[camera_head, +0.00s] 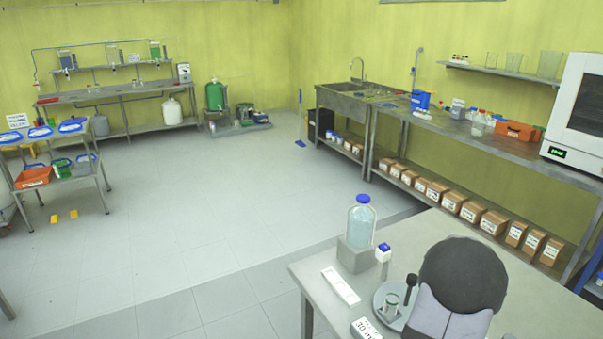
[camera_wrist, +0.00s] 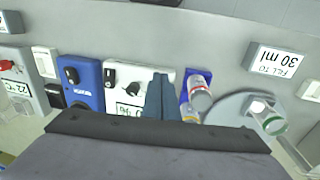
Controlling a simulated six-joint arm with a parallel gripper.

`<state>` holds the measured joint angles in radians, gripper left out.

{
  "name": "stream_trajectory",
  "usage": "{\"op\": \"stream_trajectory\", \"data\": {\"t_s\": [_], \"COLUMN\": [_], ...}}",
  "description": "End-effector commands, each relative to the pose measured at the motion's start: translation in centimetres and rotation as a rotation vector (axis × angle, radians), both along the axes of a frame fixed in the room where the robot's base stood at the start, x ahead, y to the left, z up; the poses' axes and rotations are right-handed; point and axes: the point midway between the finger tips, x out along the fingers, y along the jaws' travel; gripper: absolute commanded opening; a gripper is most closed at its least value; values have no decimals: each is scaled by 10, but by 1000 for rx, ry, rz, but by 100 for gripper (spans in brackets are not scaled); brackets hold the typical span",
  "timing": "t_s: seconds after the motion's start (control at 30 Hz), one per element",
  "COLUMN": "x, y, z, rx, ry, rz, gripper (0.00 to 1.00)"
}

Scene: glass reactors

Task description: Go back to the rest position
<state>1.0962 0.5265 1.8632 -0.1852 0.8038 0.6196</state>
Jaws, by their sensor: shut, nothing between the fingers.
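My gripper (camera_wrist: 160,96) shows in the wrist view with its two dark fingers pressed together and nothing between them. It is over a bench with several instruments, just left of a vial with a grey cap (camera_wrist: 199,97). In the head view my arm fills the lower right over the near bench (camera_head: 310,270), and the fingers are hidden there. A round grey plate (camera_wrist: 225,108) with a small glass vessel (camera_wrist: 268,118) lies right of the fingers. The same vessel shows in the head view (camera_head: 391,305).
A blue-capped bottle (camera_head: 361,226) stands at the near bench's back. A white device (camera_wrist: 130,92) and a blue device (camera_wrist: 83,85) stand left of the fingers. A "FILL TO 30 ml" sign (camera_wrist: 277,61) stands at the right. The floor (camera_head: 200,220) beyond is clear.

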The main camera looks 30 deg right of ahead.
Motion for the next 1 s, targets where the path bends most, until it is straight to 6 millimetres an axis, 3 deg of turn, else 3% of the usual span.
{"op": "stream_trajectory", "data": {"t_s": [0.2, 0.37, 0.7, 1.0], "x": [-15, -6, 19, 55], "y": [60, 120, 255, 331], "z": [-17, -14, 10, 41], "rx": [141, 215, 248, 148], "ry": [-9, -29, -29, -71], "rz": [309, 562, 978, 1385], "gripper": [0, 0, 0, 0]}}
